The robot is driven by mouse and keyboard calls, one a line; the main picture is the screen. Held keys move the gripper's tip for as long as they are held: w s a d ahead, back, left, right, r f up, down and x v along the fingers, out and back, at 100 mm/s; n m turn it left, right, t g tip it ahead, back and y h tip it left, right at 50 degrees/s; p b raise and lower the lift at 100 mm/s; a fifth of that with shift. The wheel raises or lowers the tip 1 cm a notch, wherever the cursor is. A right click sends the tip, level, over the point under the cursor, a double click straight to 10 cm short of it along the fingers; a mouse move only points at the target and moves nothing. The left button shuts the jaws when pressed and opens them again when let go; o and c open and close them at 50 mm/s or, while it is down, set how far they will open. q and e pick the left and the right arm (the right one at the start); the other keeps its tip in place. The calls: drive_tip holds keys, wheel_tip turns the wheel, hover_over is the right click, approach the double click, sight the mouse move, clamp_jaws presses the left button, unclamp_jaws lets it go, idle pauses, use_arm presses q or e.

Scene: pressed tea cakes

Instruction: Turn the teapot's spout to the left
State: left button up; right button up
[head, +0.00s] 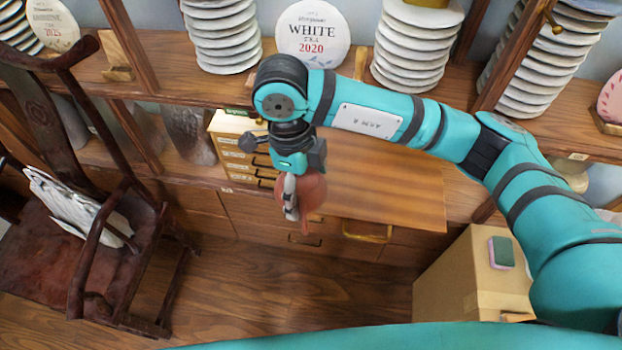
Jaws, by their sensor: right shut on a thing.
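The teapot (314,190) is a reddish-brown clay pot near the front edge of a wooden board (390,185), at the middle of the head view. My right gripper (290,205) points down from above and is shut on the teapot. The gripper and wrist cover much of the pot, so its lid and handle are hard to make out. A thin reddish part sticks out toward the bottom of the picture; I cannot tell whether it is the spout or the handle. My left gripper is not in view.
A small chest of drawers (237,150) stands just left of the teapot. The board is bare to the right. A cardboard box (450,280) bearing a green and pink sponge (502,252) is at lower right. A dark wooden chair (150,260) stands at left. Shelves behind hold stacked tea cakes (222,35).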

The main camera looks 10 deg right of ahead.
drive_tip(key=w+d+f, duration=0.1)
drive_tip(key=w+d, duration=0.2)
drive_tip(key=d, duration=0.1)
drive_tip(key=w+d+f, duration=0.1)
drive_tip(key=w+d, duration=0.2)
drive_tip(key=d, duration=0.1)
drive_tip(key=w+d+f, duration=0.2)
drive_tip(key=w+d, duration=0.1)
drive_tip(key=d, duration=0.1)
drive_tip(key=shift+w+d+f+b, duration=0.1)
drive_tip(key=shift+w+d+b, duration=0.1)
drive_tip(key=shift+w+b, duration=0.1)
drive_tip(key=shift+w+d, duration=0.1)
drive_tip(key=shift+d, duration=0.1)
drive_tip(key=n, duration=0.5)
drive_tip(key=shift+w+t, duration=0.1)
drive_tip(key=shift+t, duration=0.2)
drive_tip(key=n+p, duration=0.1)
drive_tip(key=n, duration=0.4)
drive_tip(key=shift+w+t, duration=0.1)
drive_tip(key=shift+t, duration=0.2)
drive_tip(key=n+b, duration=0.2)
drive_tip(key=n, duration=0.1)
drive_tip(key=shift+w+f, duration=0.1)
drive_tip(key=shift+f, duration=0.15)
drive_tip(key=shift+a+n+b, duration=0.1)
drive_tip(key=shift+n+b, duration=0.7)
drive_tip(key=shift+n, duration=0.1)
drive_tip(key=shift+f+b, duration=0.1)
drive_tip(key=shift+b, duration=0.25)
